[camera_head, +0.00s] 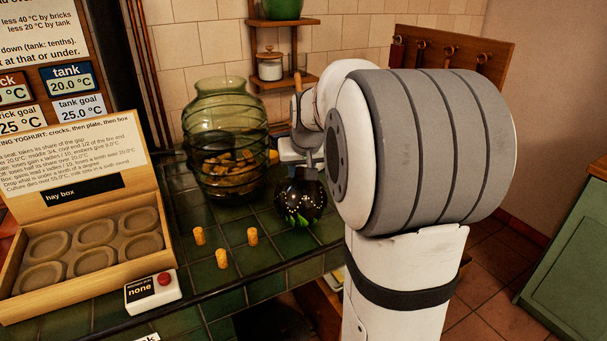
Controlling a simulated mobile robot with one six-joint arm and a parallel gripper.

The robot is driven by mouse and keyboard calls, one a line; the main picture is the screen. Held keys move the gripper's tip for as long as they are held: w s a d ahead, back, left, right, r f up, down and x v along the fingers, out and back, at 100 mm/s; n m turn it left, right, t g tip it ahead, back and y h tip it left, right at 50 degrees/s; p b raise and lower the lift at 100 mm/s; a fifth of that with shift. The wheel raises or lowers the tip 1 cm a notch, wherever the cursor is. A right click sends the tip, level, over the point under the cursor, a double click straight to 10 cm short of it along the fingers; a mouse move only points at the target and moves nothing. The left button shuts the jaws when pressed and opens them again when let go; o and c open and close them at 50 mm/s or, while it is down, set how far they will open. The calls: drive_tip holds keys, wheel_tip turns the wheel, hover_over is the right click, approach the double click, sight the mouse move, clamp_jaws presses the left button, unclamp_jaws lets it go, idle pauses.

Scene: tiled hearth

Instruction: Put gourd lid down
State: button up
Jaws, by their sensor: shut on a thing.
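A dark, round painted gourd (301,200) with green and pale marks stands on the green tiled hearth, just right of the big glass jar. My gripper (307,165) is right above the gourd, partly covered by my arm. It is shut on the gourd lid, which is small and mostly hidden at the jaws. I cannot tell whether the lid touches the gourd.
The green glass jar (222,125) holds cork-like pieces. Several corks (222,258) stand on the tiles in front. A wooden hay box (50,283) with round hollows and a small white box with a red button (153,292) lie left. Bare tiles (265,270) show front right.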

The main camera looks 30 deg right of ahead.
drive_tip(key=shift+f, duration=0.5)
drive_tip(key=shift+f, duration=0.25)
drive_tip(key=o, duration=0.9)
drive_tip(key=shift+o, duration=0.2)
drive_tip(key=shift+r, duration=0.1)
